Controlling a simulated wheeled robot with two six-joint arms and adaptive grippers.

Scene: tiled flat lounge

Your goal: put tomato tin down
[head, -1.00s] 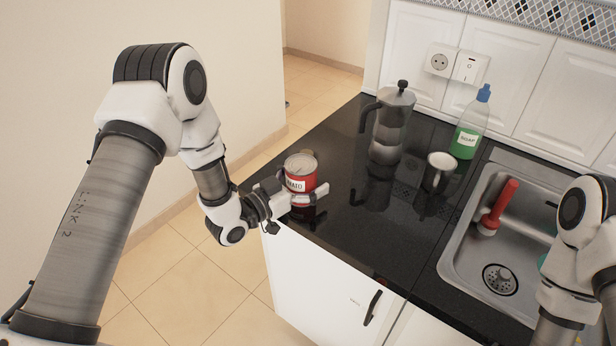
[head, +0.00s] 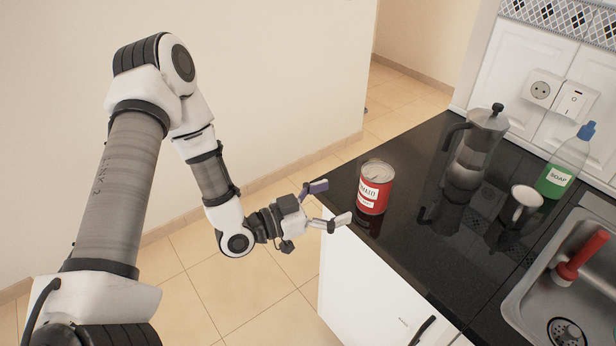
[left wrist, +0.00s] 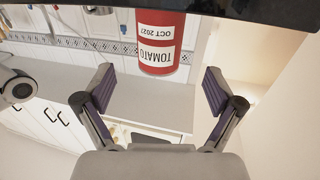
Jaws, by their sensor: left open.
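The red tomato tin (head: 374,188) stands upright on the black countertop (head: 415,255), near its left end. My left gripper (head: 331,204) is open and empty, just left of the tin and apart from it, beyond the counter's edge. In the left wrist view the tin (left wrist: 161,42) shows upside down, ahead of the two spread fingers of the left gripper (left wrist: 160,92), with nothing between them. My right gripper is not in view.
A moka pot (head: 474,150), a mug (head: 521,204) and a green soap bottle (head: 566,165) stand right of the tin. A sink (head: 535,300) with a red plunger (head: 581,257) lies at the right. Open tiled floor (head: 215,295) is left of the counter.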

